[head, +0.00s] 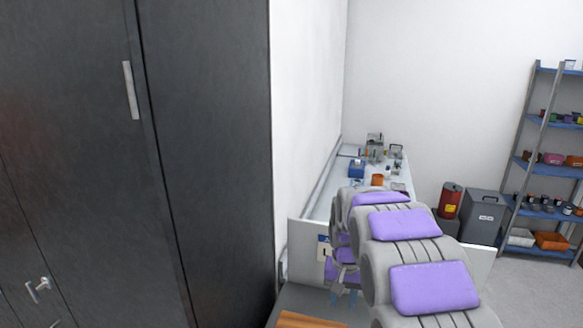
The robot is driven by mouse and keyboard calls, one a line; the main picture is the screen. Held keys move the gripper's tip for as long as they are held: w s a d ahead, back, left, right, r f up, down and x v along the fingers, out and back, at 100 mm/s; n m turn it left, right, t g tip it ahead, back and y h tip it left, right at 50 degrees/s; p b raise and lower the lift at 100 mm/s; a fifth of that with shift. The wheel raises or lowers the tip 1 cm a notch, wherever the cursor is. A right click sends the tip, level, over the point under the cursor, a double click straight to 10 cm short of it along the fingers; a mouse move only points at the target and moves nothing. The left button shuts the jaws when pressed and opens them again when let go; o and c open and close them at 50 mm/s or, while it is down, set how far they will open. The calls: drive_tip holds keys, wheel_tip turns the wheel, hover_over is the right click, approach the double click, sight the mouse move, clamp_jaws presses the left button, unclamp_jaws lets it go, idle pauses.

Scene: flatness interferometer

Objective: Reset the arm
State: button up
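My arm, with grey links and purple pads, reaches in from the lower right and is bent over a grey surface (318,303). What seems to be my gripper (346,292) hangs below the far end of the arm, pointing down. It is small and partly hidden behind my arm links. I cannot see whether its fingers are apart or hold anything.
A dark cabinet (205,130) with handles fills the left. Behind my arm, a bench (397,170) along the wall carries instruments, a blue box (356,169) and an orange cup (377,180). A red can (449,201), a grey bin (484,217) and a loaded shelf rack (526,145) stand right. Floor is clear at lower right.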

drive_tip(key=s+n+g+b, duration=0.1)
drive_tip(key=s+n+b, duration=0.1)
drive_tip(key=s, duration=3.6)
drive_tip(key=shift+d+f+n+g+b, duration=0.15)
drive_tip(key=shift+f+n+g+b, duration=0.2)
drive_tip(key=shift+b, duration=0.55)
